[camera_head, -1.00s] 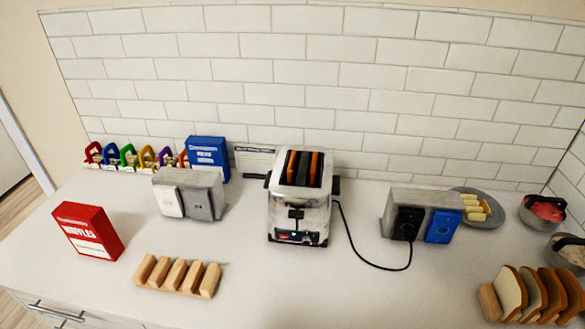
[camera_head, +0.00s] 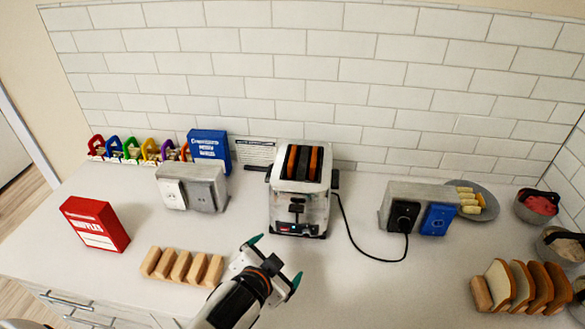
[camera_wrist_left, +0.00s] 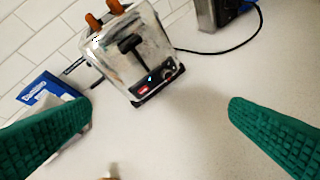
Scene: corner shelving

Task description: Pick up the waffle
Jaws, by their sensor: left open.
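A chrome toaster (camera_head: 299,212) stands at the middle of the counter, with orange-brown slices (camera_head: 303,162) in its top slots. I cannot tell for sure that these are waffles. A red box (camera_head: 96,224) with waffle lettering stands at the left. My left gripper (camera_head: 275,262) is open and empty over the counter, in front of the toaster and right of a wooden rack. In the left wrist view its green fingers are wide apart, with the toaster (camera_wrist_left: 135,62) beyond them and two orange-brown tips (camera_wrist_left: 104,15) at the top edge. My right gripper is not in view.
The empty wooden rack (camera_head: 182,268) is left of my gripper. Outlet boxes (camera_head: 192,188) (camera_head: 420,210) flank the toaster, with a black cord (camera_head: 372,262) on the right. Bread slices (camera_head: 522,287) stand at the right. The counter between gripper and bread is mostly clear.

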